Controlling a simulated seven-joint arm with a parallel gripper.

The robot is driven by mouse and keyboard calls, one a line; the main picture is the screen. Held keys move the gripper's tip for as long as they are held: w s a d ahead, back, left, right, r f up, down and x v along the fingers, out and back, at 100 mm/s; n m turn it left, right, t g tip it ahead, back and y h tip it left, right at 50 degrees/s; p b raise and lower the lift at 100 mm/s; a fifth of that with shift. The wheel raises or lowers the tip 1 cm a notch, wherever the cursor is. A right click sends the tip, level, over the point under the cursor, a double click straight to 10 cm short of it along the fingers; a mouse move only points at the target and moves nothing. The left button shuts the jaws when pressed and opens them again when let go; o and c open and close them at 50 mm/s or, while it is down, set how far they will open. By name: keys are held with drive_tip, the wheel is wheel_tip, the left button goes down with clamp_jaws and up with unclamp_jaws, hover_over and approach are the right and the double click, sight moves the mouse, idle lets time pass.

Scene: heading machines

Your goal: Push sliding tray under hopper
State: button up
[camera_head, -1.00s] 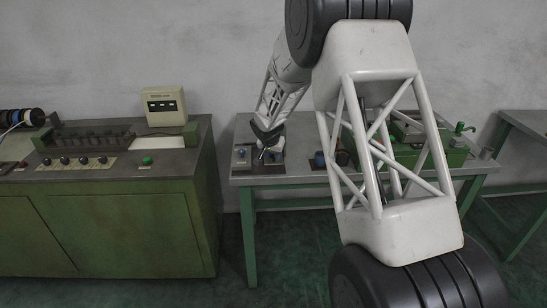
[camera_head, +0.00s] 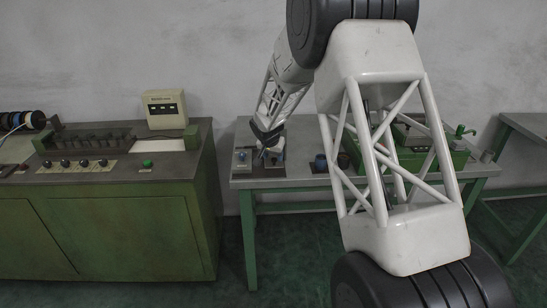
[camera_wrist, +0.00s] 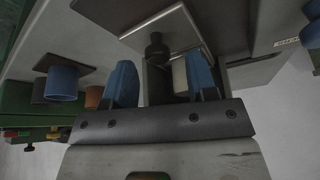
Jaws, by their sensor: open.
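My gripper (camera_wrist: 161,64) is open, with two blue fingers standing apart in the wrist view. A dark round knob (camera_wrist: 156,48) shows between and just beyond the fingers, in front of a pale square plate (camera_wrist: 178,27). I cannot tell whether a finger touches it. The plate may be part of the sliding tray, but I cannot tell. A pale block shows beside the right finger, partly hidden by it. In the head view my gripper (camera_head: 270,150) is small, low over the left part of the green-legged table. I cannot clearly make out the hopper.
A blue cylinder (camera_wrist: 62,83) stands on a dark plate left of the fingers; an orange one (camera_wrist: 93,97) is beside it. A green machine (camera_head: 415,150) occupies the table's right half. A green cabinet (camera_head: 120,230) with buttons stands left, across a floor gap.

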drive_tip(key=d+v, duration=0.1)
drive_tip(key=v, duration=0.5)
drive_tip(key=shift+a+r, duration=0.15)
drive_tip(key=shift+a, duration=0.4)
drive_tip(key=shift+s, duration=0.15)
drive_tip(key=shift+r, duration=0.1)
drive_tip(key=s+d+r+n, duration=0.1)
drive_tip(key=s+d+r, duration=0.3)
drive_tip(key=s, duration=0.5)
drive_tip(key=s+d+r, duration=0.3)
drive_tip(key=s+r, duration=0.4)
drive_tip(key=s, duration=0.2)
drive_tip(key=s+d+r+n, duration=0.1)
drive_tip(key=s+d+r, duration=0.3)
drive_tip(key=s, duration=0.5)
drive_tip(key=s+d+n+g+y, duration=0.1)
drive_tip(key=s+d+n, duration=0.1)
drive_tip(key=s, duration=3)
drive_tip(key=shift+d+r, duration=0.35)
drive_tip(key=shift+d, duration=0.05)
